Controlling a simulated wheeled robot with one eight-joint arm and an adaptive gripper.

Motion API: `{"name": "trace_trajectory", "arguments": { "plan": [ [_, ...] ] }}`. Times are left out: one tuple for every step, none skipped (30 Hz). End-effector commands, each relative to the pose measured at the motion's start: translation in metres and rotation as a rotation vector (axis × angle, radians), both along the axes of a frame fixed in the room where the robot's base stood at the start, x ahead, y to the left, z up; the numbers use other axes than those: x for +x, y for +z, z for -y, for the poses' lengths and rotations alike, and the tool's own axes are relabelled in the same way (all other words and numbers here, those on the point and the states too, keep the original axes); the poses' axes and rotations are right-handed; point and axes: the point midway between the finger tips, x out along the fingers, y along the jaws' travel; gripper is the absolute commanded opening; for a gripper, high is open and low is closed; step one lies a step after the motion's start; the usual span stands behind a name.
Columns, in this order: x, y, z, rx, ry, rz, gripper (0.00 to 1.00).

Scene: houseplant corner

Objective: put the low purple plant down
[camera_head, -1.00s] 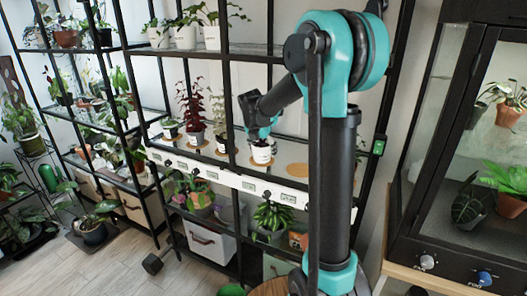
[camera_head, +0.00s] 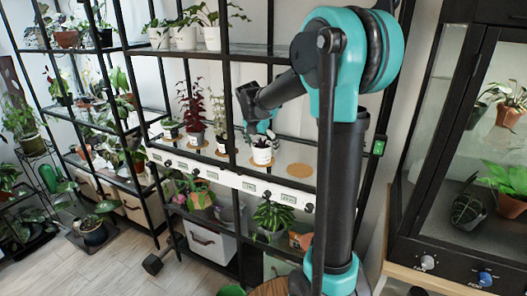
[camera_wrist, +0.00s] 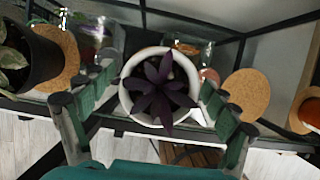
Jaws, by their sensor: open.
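The low purple plant (camera_wrist: 160,90) has dark pointed leaves and sits in a round white pot, seen from above in the wrist view. In the head view its white pot (camera_head: 262,156) stands upright on the middle shelf, apparently on a cork mat; its base is partly hidden. My gripper (camera_wrist: 163,95) is open, with its fingers on either side of the pot. Whether they touch it is unclear. In the head view my gripper (camera_head: 262,137) is just above and around the pot, small and partly hidden.
An empty cork mat (camera_head: 299,170) lies to the right on the same shelf. A red-leaved plant (camera_head: 194,120) and other pots stand to the left. A black shelf post (camera_head: 230,120) rises close by. A glass cabinet (camera_head: 470,150) stands at the right.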

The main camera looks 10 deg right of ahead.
Motion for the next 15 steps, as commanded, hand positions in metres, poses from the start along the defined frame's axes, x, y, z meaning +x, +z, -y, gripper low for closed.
{"name": "trace_trajectory", "arguments": {
  "plan": [
    [-0.003,0.008,-0.002,0.000,0.001,0.000,0.88],
    [-0.005,0.013,-0.003,0.000,0.000,0.000,0.88],
    [-0.007,0.018,-0.004,0.000,0.000,0.000,0.88],
    [-0.008,0.022,-0.005,0.000,-0.001,0.000,0.88],
    [-0.009,0.026,-0.006,0.000,-0.001,0.000,0.88],
    [-0.010,0.030,-0.007,0.000,-0.001,0.000,0.88],
    [-0.011,0.033,-0.008,0.000,-0.001,0.000,0.88],
    [-0.012,0.035,-0.009,0.000,-0.001,0.000,0.88],
    [-0.013,0.038,-0.009,0.000,0.000,0.000,0.88],
    [-0.013,0.039,-0.010,0.000,0.000,0.000,0.88],
    [-0.014,0.040,-0.010,0.000,0.000,0.000,0.88],
    [-0.014,0.040,-0.010,0.000,-0.001,0.000,0.88],
    [-0.014,0.041,-0.010,0.000,-0.001,0.000,0.88],
    [-0.014,0.041,-0.010,0.000,-0.001,0.000,0.88],
    [-0.014,0.041,-0.010,0.000,-0.001,0.000,0.88]
  ]
}}
